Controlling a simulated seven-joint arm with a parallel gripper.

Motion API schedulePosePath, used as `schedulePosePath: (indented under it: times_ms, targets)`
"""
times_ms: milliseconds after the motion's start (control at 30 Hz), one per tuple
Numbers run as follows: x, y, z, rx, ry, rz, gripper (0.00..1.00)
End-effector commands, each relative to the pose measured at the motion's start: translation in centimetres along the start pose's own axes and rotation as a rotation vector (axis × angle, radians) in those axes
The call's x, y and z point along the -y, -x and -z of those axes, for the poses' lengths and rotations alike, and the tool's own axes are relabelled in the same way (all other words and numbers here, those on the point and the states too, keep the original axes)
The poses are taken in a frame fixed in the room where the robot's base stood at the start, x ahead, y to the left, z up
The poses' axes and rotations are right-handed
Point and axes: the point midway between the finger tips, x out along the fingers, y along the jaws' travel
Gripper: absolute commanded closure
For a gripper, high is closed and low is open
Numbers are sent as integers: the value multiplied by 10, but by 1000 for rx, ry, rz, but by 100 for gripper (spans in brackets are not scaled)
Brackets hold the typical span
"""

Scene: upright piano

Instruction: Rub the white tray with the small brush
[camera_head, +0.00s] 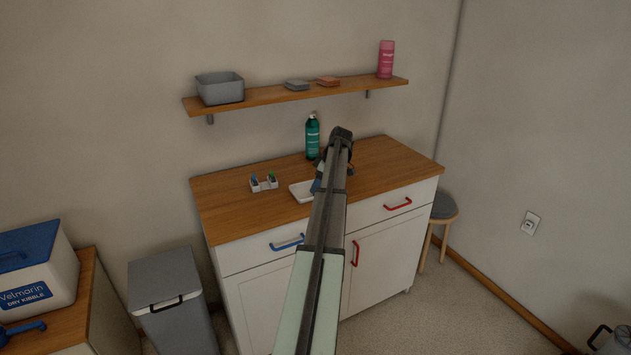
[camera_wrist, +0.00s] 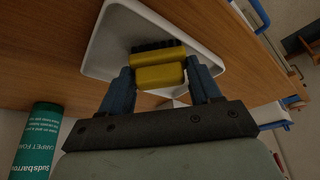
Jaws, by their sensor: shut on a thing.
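The white tray (camera_head: 301,191) lies on the wooden top of the cabinet, partly hidden behind my arm in the head view. In the wrist view the tray (camera_wrist: 112,52) fills the upper middle, with its raised rim showing. My gripper (camera_wrist: 160,82) has blue fingers shut on a small brush (camera_wrist: 160,76) with a yellow body and dark bristles. The brush is over the inside of the tray, bristles toward the tray floor. I cannot tell whether the bristles touch it. In the head view the brush is hidden by my arm.
A green bottle (camera_head: 312,137) stands behind the tray; it also shows in the wrist view (camera_wrist: 36,140). A small white holder (camera_head: 263,183) with colored items stands left of the tray. A shelf (camera_head: 270,96) hangs above. The counter's right side (camera_head: 395,163) is clear.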

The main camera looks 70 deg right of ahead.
Motion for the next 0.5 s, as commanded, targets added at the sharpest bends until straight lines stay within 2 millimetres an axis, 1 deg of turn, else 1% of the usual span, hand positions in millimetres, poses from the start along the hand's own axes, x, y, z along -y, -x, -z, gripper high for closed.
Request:
schedulePosePath:
  times_ms: [33,367,500]
  targets:
    - [-8,-3,6,0,2,0,62]
    - [-30,-10,24,0,2,0,62]
    - [-38,-6,14,0,0,0,62]
